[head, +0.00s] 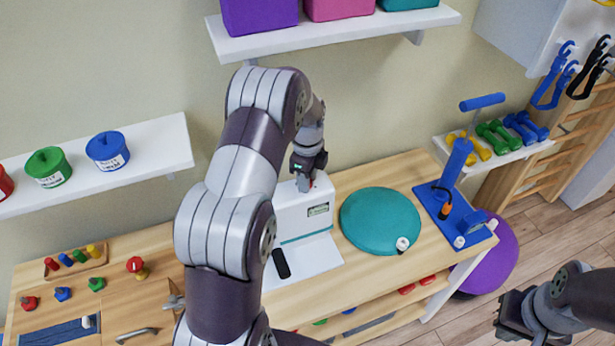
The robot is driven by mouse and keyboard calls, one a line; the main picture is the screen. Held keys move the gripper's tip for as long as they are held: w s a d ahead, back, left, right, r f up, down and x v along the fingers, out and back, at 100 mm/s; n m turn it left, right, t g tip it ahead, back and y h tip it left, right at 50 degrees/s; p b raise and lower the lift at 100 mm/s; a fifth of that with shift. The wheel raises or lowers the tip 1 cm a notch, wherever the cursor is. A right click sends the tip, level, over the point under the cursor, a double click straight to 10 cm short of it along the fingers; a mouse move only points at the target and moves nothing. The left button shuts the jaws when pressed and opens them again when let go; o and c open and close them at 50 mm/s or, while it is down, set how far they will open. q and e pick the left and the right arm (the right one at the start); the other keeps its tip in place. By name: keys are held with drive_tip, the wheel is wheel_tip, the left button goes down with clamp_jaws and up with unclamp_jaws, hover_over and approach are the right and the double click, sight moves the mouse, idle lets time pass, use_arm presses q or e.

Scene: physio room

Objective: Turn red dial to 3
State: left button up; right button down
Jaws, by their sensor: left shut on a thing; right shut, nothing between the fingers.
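A white unit (305,217) with a teal stripe and a small label stands at the back of the wooden table. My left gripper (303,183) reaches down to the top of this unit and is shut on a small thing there. A bit of red shows beside the fingers, which I take for the red dial (314,175). The fingers hide most of it, so its marks and setting cannot be read. My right gripper (508,318) is shut and empty, low at the right, away from the table.
A teal round cushion (380,220) lies right of the unit, with a blue stand (455,215) beyond it. A dark handset (281,263) lies on the unit's white base. Coloured knobs and pegs sit on the left of the table (150,255). Shelves (335,33) hang above.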

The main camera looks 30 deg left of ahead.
use_arm(q)
drive_tip(key=shift+w+r, duration=0.1)
drive_tip(key=shift+r, duration=0.05)
drive_tip(key=o, duration=1)
drive_tip(key=shift+o, duration=0.2)
drive_tip(key=shift+r, duration=0.25)
wheel_tip(320, 180, up, 4)
drive_tip(key=shift+b, duration=1.05)
wheel_tip(320, 180, up, 8)
drive_tip(key=p, duration=0.5)
